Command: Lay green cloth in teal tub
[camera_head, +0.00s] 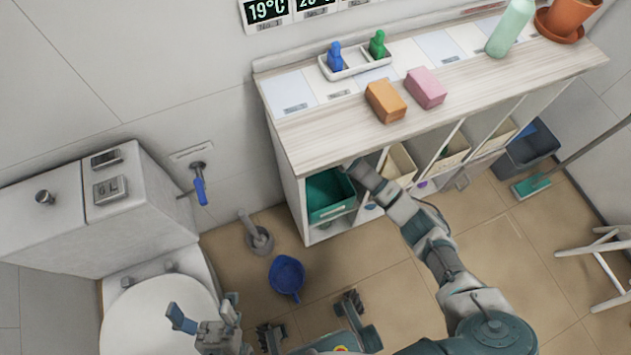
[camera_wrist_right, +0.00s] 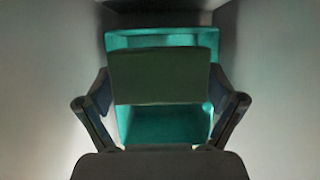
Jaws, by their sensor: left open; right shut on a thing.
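The teal tub (camera_head: 330,212) sits in the leftmost cubby of the shelf unit, its far part hidden under the top. In the right wrist view the tub (camera_wrist_right: 162,128) lies beyond my fingers. My right gripper (camera_wrist_right: 160,88) is shut on the dark green cloth (camera_wrist_right: 160,68), which hangs flat between the two fingers in front of the tub. Whether the cloth touches the tub cannot be told. In the head view my right arm reaches to the cubby and the cloth is hidden. My left gripper (camera_head: 206,318) is open and empty, low near the toilet.
The wooden shelf top (camera_head: 330,130) overhangs the cubbies. An orange block (camera_head: 386,101) and a pink block (camera_head: 427,87) lie on it. A cream bin (camera_head: 400,163) stands in the neighbouring cubby. A blue bucket (camera_head: 287,277) is on the floor by the toilet (camera_head: 160,318).

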